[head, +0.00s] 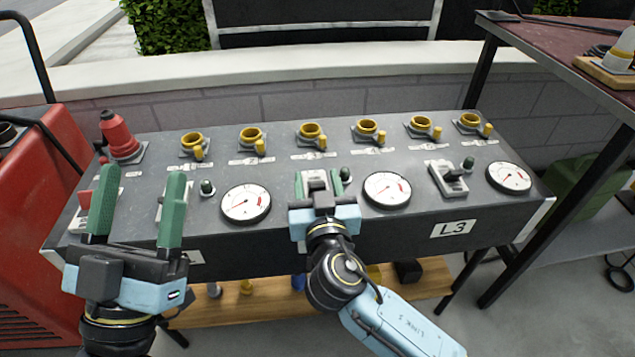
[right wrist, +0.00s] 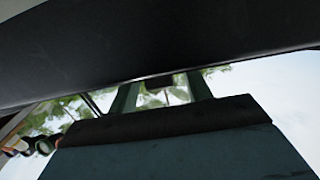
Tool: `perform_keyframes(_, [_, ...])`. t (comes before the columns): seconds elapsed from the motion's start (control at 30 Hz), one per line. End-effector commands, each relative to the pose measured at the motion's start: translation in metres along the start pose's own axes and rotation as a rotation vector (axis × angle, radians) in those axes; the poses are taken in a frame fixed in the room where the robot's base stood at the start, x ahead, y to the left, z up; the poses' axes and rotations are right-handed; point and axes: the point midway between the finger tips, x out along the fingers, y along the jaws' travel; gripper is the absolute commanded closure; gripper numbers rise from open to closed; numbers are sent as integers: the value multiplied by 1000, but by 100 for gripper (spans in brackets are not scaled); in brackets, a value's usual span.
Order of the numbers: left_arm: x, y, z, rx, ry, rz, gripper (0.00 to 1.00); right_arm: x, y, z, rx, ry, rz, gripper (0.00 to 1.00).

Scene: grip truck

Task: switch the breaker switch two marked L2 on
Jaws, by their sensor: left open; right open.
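A grey sloped panel (head: 400,215) carries three breaker switches. The middle breaker (head: 317,178) sits between two gauges, mostly behind my right gripper; its label is hidden, and I cannot tell its lever position. My right gripper (head: 320,183) is open, its green fingers at this breaker; I cannot tell whether they touch it. In the right wrist view, the fingers (right wrist: 160,88) stand apart below a dark surface, with a small dark block (right wrist: 153,82) between them. My left gripper (head: 142,185) is open and empty over the panel's left end, fingers pointing up in the picture.
The right breaker (head: 447,178) stands above the L3 label (head: 453,228). Gauges (head: 246,203) (head: 387,190) flank the middle breaker. Green lamps (head: 345,175) and yellow-ringed sockets (head: 311,133) line the panel. A table (head: 580,60) is at right.

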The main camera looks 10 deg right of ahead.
Motion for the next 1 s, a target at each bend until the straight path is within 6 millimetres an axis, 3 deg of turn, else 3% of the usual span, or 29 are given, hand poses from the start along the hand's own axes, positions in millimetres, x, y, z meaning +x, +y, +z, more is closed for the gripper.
perform_keyframes(0.07, [0,0,0,0,0,0,36,0,0,0,0,0,0,51])
perform_keyframes(0.4, [0,0,0,0,0,0,36,0,0,0,-1,0,0,95])
perform_keyframes(0.57, [1,0,1,0,-17,-1,36,0,0,-1,-1,-5,0,96])
perform_keyframes(1.0, [-14,-11,63,19,-474,-25,36,3,0,-4,-2,-78,3,96])
